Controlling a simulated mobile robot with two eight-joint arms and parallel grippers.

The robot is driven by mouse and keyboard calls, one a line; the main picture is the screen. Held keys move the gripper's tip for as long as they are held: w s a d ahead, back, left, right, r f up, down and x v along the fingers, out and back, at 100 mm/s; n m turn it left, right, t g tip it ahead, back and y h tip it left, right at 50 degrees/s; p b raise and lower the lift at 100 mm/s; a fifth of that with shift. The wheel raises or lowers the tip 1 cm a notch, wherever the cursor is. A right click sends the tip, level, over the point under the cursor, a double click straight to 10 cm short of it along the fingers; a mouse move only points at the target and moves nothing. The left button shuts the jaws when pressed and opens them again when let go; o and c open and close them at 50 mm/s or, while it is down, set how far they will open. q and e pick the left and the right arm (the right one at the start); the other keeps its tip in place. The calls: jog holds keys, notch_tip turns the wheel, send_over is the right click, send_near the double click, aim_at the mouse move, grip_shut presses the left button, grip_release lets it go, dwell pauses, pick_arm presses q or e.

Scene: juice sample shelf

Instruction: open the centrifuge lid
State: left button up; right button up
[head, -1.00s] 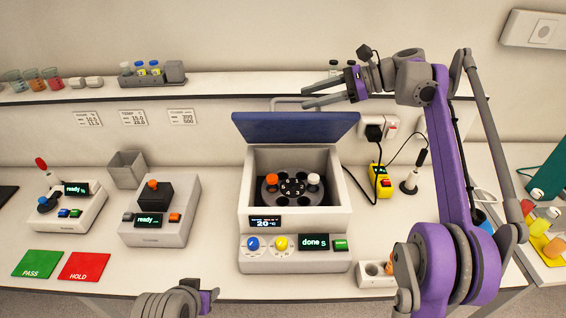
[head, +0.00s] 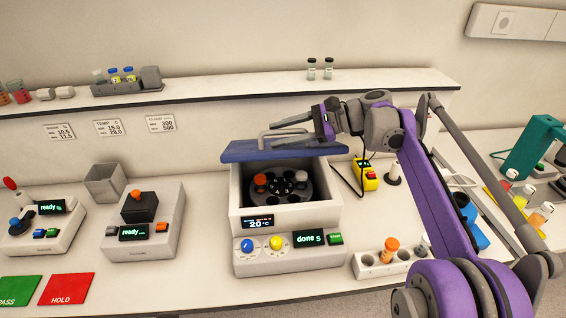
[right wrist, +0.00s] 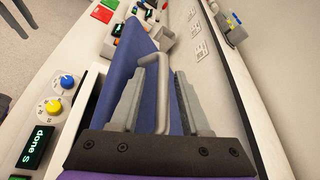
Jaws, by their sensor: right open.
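The centrifuge (head: 290,260) is a light box with a blue and a yellow knob and a green display reading "done". Its blue lid (head: 240,152) is raised at the back, and the opening shows a dark rotor (head: 285,192) with an orange-capped and a white-capped tube. A grey bar handle (head: 265,135) is on the lid. My right gripper (head: 277,133) is open at the handle. In the right wrist view, the handle (right wrist: 162,92) shows between the two open fingers (right wrist: 160,68), apparently not clamped, with the blue lid (right wrist: 140,60) below. My left gripper is not in view.
A shelf (head: 230,95) with vials runs behind the centrifuge. A second device (head: 135,240) and a grey bin (head: 105,183) stand to its left. A white tube rack (head: 367,272) stands at its front right. A yellow box (head: 366,175) with a cable is behind right.

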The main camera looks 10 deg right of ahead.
aim_at(316, 152)
jog(key=shift+n+t, duration=0.4)
jog(key=shift+n, duration=0.2)
jog(key=s+f+b, duration=0.1)
jog(key=f, duration=0.1)
jog(key=s+f+b, duration=0.1)
jog(key=s+f, duration=0.1)
jog(key=shift+f+b, duration=0.4)
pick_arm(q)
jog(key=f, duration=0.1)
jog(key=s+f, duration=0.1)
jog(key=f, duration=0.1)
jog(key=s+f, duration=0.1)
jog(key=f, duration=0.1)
pick_arm(e)
jog(key=shift+c, duration=0.3)
jog(key=v, duration=0.9)
jog(key=shift+d, duration=0.3)
jog(key=shift+c, duration=1.1)
jog(key=shift+s+d+r, duration=0.1)
jog(key=shift+s+d, duration=0.1)
jog(key=shift+d, duration=0.05)
jog(key=x, duration=0.5)
jog(key=p+x, duration=0.1)
jog(key=x, duration=0.4)
jog(key=shift+w+a+r, duration=0.1)
jog(key=shift+a, duration=0.3)
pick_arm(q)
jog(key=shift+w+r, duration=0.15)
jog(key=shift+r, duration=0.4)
